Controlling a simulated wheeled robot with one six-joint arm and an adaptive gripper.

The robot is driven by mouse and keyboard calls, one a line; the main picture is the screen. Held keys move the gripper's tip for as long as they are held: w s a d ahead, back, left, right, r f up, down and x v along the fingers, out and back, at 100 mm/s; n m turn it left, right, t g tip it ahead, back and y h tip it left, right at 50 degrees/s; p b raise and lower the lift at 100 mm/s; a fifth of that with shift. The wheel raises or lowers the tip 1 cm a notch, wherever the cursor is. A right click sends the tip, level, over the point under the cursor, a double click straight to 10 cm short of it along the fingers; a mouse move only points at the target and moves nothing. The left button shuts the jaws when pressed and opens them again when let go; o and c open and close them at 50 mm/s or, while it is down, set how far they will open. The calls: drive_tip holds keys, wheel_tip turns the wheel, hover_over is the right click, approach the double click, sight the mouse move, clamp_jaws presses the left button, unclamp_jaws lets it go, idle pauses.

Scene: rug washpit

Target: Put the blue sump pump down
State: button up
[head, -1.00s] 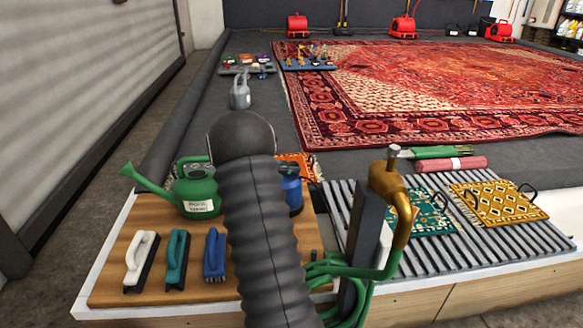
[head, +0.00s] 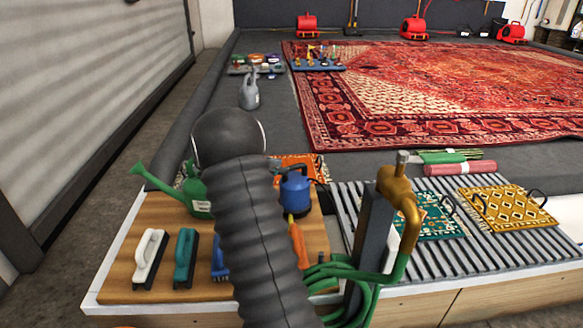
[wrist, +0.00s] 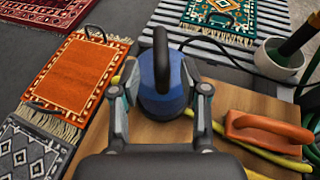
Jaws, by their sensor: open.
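The blue sump pump (head: 296,192) has a dark top handle and stands upright at the back right of the wooden board (head: 125,272). In the wrist view the pump (wrist: 160,88) sits between the spread fingers of my gripper (wrist: 160,80). The fingers are open, one on each side of it; I cannot tell whether either touches it. A yellow cord or hose (wrist: 258,152) runs by the pump on the board. In the head view my arm hides the gripper.
An orange-handled brush (wrist: 265,130) lies right of the pump. A green watering can (head: 198,198), white brush (head: 150,255) and teal brush (head: 185,258) share the board. A brass tap (head: 398,190) rises to the right. An orange mat (wrist: 82,75) lies beyond the board.

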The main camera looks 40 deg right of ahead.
drive_tip(key=s+a+r+m+t+y, duration=0.2)
drive_tip(key=s+a+r+m+y, duration=0.25)
drive_tip(key=a, duration=0.65)
drive_tip(key=s+a+r+m+t+y, duration=0.1)
drive_tip(key=s+a+r+m+t, duration=0.15)
drive_tip(key=s+a+r, duration=0.65)
drive_tip(key=s+a+f+m+t+y, duration=0.2)
drive_tip(key=s+a, duration=0.4)
drive_tip(key=a, duration=0.4)
drive_tip(key=s+a+f+m+t+y, duration=0.2)
drive_tip(key=s+a+m+y, duration=0.3)
drive_tip(key=a, duration=0.5)
drive_tip(key=shift+s+a+t, duration=0.25)
drive_tip(key=shift+s+t, duration=0.5)
drive_tip(key=shift+s, duration=0.35)
